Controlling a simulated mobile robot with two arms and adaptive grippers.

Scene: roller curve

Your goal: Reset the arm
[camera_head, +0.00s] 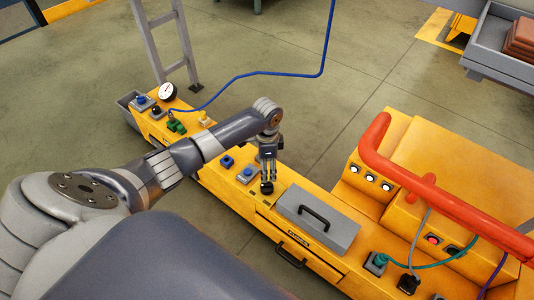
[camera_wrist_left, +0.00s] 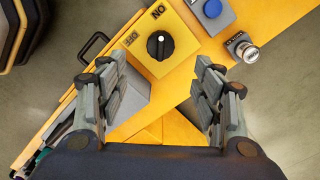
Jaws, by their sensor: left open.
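My left arm reaches in from the left in the head view, over a yellow machine bench (camera_head: 222,187). My left gripper (camera_head: 268,172) points down above the bench, beside a grey lidded box (camera_head: 330,230). In the left wrist view the left gripper (camera_wrist_left: 160,95) has its two fingers wide apart with nothing between them. A yellow switch box with a black rotary knob (camera_wrist_left: 159,45) and ON/OFF lettering lies just beyond the fingertips. I see no contact with it. My right gripper does not show.
Blue buttons (camera_head: 247,174), a gauge (camera_head: 167,91) and a green connector (camera_head: 176,126) sit along the bench. A thick red rail (camera_head: 430,192) and cables are at right. A blue hose (camera_head: 265,74) hangs behind. A grey ladder (camera_head: 165,40) stands at the back. Open floor lies beyond the bench.

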